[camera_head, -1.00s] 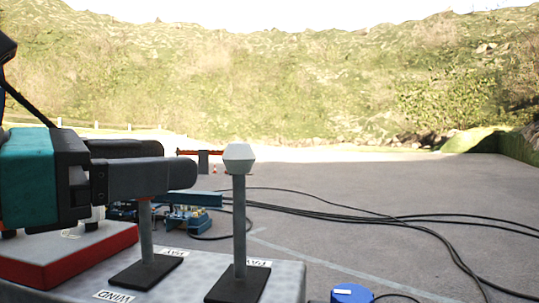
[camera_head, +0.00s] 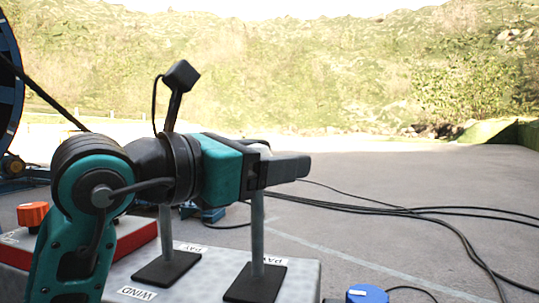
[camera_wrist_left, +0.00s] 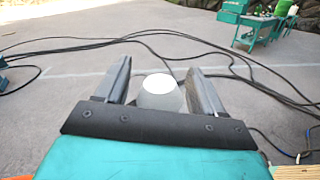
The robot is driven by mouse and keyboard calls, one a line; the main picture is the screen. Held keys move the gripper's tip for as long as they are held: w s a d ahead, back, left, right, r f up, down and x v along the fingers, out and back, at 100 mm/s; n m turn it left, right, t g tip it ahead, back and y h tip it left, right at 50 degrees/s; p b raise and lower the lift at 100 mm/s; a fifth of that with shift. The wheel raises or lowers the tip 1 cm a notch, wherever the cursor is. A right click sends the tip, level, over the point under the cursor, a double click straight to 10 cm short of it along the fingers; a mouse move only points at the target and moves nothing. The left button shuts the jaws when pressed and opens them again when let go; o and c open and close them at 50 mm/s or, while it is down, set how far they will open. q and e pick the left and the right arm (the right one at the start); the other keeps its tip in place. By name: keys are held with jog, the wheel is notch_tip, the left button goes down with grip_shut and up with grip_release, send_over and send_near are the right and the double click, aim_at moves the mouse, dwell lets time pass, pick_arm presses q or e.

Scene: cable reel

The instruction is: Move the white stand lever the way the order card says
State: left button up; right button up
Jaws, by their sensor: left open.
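The white stand lever (camera_head: 257,232) is the right one of two upright levers on the grey stand top (camera_head: 205,283). Its head is mostly hidden behind my left gripper (camera_head: 284,157) in the head view. In the left wrist view the white lever head (camera_wrist_left: 162,96) sits between the two open fingers of my left gripper (camera_wrist_left: 159,72), with gaps at its sides. The other lever (camera_head: 165,232) stands to the left, its top hidden by my arm. Labels reading WIND and PAY lie by the lever bases. No order card is readable here. My right gripper is not in view.
A blue knob (camera_head: 367,294) is at the lower right. A red box (camera_head: 128,237) and an orange block (camera_head: 33,214) are at the left, with part of a reel (camera_head: 10,85) behind. Black cables (camera_head: 400,211) lie on open paving.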

pick_arm(q)
grip_shut()
dwell(0.6)
